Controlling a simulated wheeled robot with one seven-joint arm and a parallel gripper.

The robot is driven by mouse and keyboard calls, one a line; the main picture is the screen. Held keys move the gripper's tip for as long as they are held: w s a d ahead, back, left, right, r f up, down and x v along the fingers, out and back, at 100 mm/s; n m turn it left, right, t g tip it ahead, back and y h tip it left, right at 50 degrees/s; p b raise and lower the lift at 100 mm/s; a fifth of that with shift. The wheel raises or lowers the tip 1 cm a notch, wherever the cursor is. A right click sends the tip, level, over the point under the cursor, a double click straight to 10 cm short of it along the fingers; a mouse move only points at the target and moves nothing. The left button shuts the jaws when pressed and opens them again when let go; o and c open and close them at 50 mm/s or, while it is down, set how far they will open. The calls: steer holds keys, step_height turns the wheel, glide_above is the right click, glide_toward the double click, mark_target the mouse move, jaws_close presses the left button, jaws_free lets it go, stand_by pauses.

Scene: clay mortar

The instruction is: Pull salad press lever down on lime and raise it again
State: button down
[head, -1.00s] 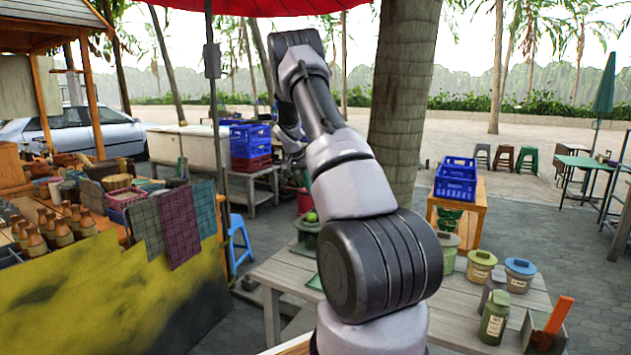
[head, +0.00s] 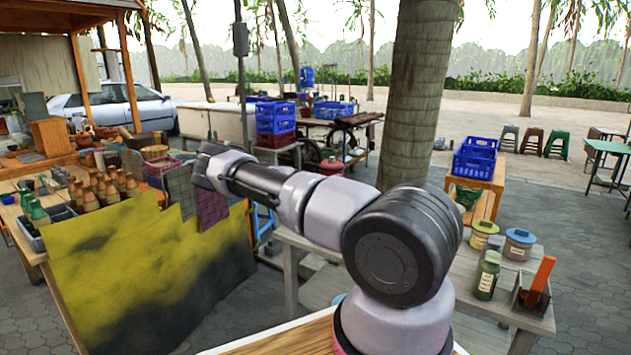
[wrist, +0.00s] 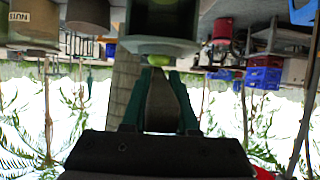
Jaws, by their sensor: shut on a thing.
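In the wrist view, which is upside down, my gripper (wrist: 160,77) has its two teal fingers on either side of a tapered grey piece (wrist: 160,108). It looks like the press lever, but its link to the press cannot be made out. The grey-green salad press (wrist: 158,46) is just beyond the fingertips. A small patch of the bright green lime (wrist: 156,60) shows at the press edge by the fingertips. In the head view my arm reaches left and my gripper is hidden; I cannot make out the press or lime there.
A grey table holds lidded tubs (head: 518,244), a green jar (head: 487,275) and a box with an orange handle (head: 533,290) at right. A stall with brown bottles (head: 108,188) stands at left. Blue crates (head: 275,118) and a tree trunk (head: 415,95) are behind.

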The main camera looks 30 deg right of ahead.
steer(key=shift+a+f+t+h, duration=0.1)
steer(key=shift+f+t+h, duration=0.5)
steer(key=shift+f, duration=1.05)
steer(key=c, duration=0.7)
jaws_free()
steer(key=v, duration=1)
steer(key=shift+s+a+r, duration=0.1)
steer(key=shift+a+r, duration=0.1)
steer(key=shift+a, duration=0.1)
